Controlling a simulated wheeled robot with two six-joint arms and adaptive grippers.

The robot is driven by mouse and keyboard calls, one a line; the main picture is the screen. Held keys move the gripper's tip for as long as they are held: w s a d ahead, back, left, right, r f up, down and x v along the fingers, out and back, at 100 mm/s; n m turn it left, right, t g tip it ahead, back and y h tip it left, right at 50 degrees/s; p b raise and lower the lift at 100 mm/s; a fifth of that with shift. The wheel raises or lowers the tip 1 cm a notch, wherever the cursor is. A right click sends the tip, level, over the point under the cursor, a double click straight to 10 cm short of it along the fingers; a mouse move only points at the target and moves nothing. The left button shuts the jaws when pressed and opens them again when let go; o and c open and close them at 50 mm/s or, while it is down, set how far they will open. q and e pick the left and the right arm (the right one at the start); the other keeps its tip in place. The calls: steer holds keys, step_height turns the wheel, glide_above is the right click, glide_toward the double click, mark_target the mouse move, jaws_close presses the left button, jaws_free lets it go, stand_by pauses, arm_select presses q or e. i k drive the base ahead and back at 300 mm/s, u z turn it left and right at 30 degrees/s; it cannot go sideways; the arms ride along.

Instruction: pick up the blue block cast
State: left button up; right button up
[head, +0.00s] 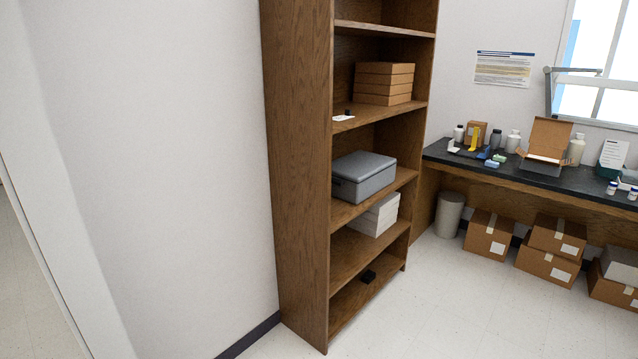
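Several small coloured items lie on the dark bench top (590,187) at the right of the head view. Among them are a dark blue piece (484,154), a light blue block (491,164) and a pale green block (499,158). They are small and far off, so I cannot tell which of the blue pieces is the blue block cast. A yellow upright piece (475,140) stands just behind them. Neither of my grippers is in view.
A tall wooden shelf (297,180) stands between me and the bench, holding a grey case (364,178) and boxes. Cardboard boxes (489,233) and a bin (449,215) are under the bench. An open carton (551,137) sits on it. Floor (440,310) right of the shelf is clear.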

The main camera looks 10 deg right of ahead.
mark_target(489, 162)
steer(key=i, duration=1.05)
steer(key=z, duration=2.15)
steer(key=i, duration=2.6)
steer(key=u, duration=0.95)
